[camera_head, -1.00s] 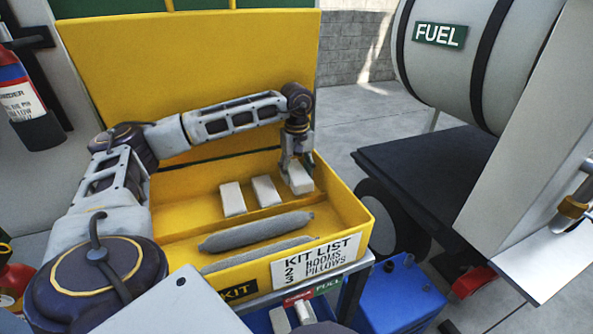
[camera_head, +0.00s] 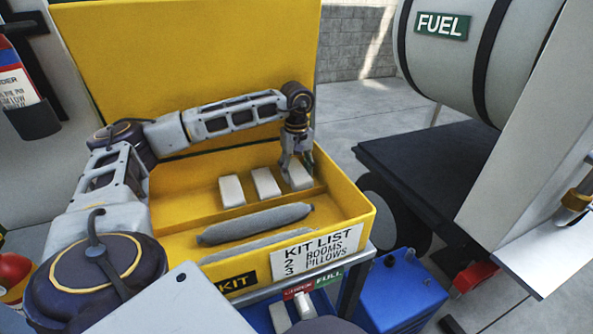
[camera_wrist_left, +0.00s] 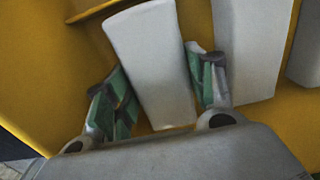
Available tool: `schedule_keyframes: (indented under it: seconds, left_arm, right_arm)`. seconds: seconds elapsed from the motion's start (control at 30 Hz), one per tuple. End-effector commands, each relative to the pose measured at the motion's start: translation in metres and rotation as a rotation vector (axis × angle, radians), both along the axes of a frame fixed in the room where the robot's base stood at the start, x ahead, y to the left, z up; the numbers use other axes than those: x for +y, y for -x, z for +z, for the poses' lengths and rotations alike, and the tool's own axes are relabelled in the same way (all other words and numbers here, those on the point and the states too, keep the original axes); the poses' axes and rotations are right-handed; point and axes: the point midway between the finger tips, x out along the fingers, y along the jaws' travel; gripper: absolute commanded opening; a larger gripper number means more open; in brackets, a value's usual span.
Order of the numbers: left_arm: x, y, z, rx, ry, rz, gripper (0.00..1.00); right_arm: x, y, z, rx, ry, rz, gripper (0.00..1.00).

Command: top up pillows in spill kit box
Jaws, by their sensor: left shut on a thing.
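The yellow spill kit box (camera_head: 362,215) stands open. Its label (camera_head: 318,251) lists 3 pillows. Three white pillows are in its back compartment: a left one (camera_head: 231,191), a middle one (camera_head: 266,183) and a right one (camera_head: 298,178). My left gripper (camera_head: 297,163) is shut on the right pillow, with a finger on each side of it. In the left wrist view that pillow (camera_wrist_left: 153,60) lies between the green-padded fingers (camera_wrist_left: 160,92), with another pillow (camera_wrist_left: 252,45) close beside it. Whether it touches the box floor is unclear. My right gripper is out of view.
Two grey booms, one in front (camera_head: 245,246) and one behind (camera_head: 255,223), lie in the front compartment. Below the box, a blue bin (camera_head: 262,320) holds white pillows (camera_head: 281,317). A blue container (camera_head: 405,290) and the fuel trailer (camera_head: 425,175) stand right.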

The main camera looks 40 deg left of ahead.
Motion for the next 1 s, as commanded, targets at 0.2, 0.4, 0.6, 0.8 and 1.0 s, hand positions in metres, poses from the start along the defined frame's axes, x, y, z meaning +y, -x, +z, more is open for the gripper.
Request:
schedule_keyframes:
  seconds: [0.2,0.4,0.6,0.8,1.0]
  left_arm:
    - [0.0,0.0,-0.003,0.0,0.0,0.0,0.28]
    - [0.0,0.0,-0.005,0.0,0.0,0.0,0.28]
    - [0.0,0.0,-0.007,0.0,0.0,0.0,0.28]
    - [0.0,0.0,-0.01,0.0,0.0,0.0,0.28]
    - [0.0,0.0,-0.011,0.0,0.0,0.0,0.6]
  right_arm:
    - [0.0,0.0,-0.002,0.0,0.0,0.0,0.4]
    - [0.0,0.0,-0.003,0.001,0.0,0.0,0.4]
    - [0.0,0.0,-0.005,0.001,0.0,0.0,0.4]
    - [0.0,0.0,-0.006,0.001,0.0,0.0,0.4]
    - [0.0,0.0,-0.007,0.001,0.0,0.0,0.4]
